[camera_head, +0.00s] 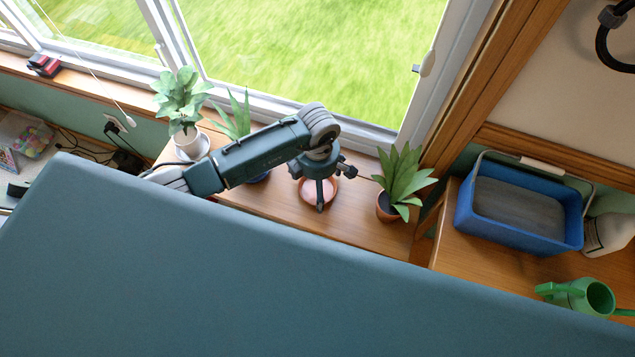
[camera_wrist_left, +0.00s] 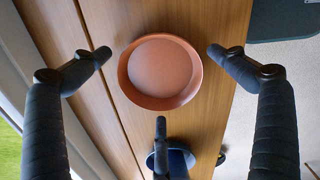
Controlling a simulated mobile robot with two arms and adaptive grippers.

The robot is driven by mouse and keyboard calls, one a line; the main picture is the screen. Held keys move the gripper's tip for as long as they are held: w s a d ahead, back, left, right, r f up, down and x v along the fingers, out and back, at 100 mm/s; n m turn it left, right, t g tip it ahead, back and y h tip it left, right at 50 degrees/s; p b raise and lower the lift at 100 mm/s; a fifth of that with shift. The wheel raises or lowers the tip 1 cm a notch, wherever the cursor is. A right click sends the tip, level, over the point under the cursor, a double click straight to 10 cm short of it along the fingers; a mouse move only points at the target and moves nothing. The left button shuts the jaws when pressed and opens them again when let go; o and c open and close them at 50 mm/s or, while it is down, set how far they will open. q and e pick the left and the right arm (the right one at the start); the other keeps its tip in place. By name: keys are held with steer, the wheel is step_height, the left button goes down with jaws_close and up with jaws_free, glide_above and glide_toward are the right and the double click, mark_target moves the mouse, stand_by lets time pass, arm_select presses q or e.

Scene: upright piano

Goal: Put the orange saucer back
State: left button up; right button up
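The orange saucer (camera_head: 309,190) lies on the wooden top (camera_head: 345,226) below the window, between two potted plants. It looks round, shallow and empty in the left wrist view (camera_wrist_left: 160,72). My left gripper (camera_head: 322,184) is over it, pointing down, with its fingers spread. In the left wrist view my left gripper (camera_wrist_left: 160,54) has two fingers at either side of the saucer and a third below it. I see nothing held; whether a finger touches the rim I cannot tell. My right gripper is not in view.
A plant in a terracotta pot (camera_head: 387,208) stands close right of the saucer. A dark blue pot or dish (camera_wrist_left: 178,160) is close on the other side. Farther left is a plant in a white pot (camera_head: 186,140). A blue tub (camera_head: 480,222) and green watering can (camera_head: 573,294) stand right.

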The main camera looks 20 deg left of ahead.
arm_select(q)
steer(key=shift+r, duration=0.1)
steer(key=shift+r, duration=0.25)
step_height(320, 180, up, 12)
steer(key=shift+f, duration=0.15)
